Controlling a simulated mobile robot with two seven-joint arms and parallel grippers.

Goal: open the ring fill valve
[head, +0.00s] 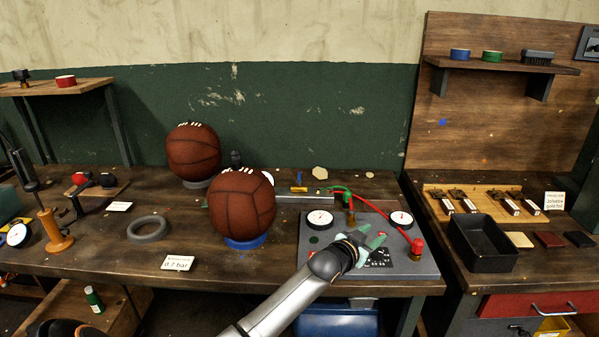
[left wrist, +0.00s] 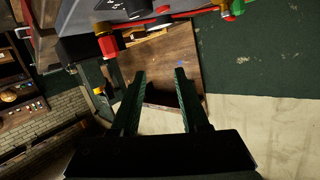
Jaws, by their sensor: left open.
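A grey valve panel (head: 312,262) lies on the bench with two white dial gauges, at its left (head: 320,219) and right (head: 401,219). A brass fitting (head: 351,216) stands at its back, with a green handle or hose piece (head: 341,191) near it. A red hose (head: 385,220) runs to a red knob (head: 417,246) at the panel's right edge. I cannot read which part is the ring fill valve. My left gripper (head: 366,238) is open and empty above the panel, left of the red knob. The red knob (left wrist: 108,46) shows in the left wrist view, beyond the open fingers (left wrist: 160,75). My right gripper is out of view.
Two brown leather balls, one in front (head: 244,205) and one behind (head: 193,150), stand left of the panel. A grey ring (head: 148,229) lies farther left. A black tray (head: 482,243) stands on the right bench, beyond a gap. The bench front between ring and front ball holds a pressure card (head: 178,263).

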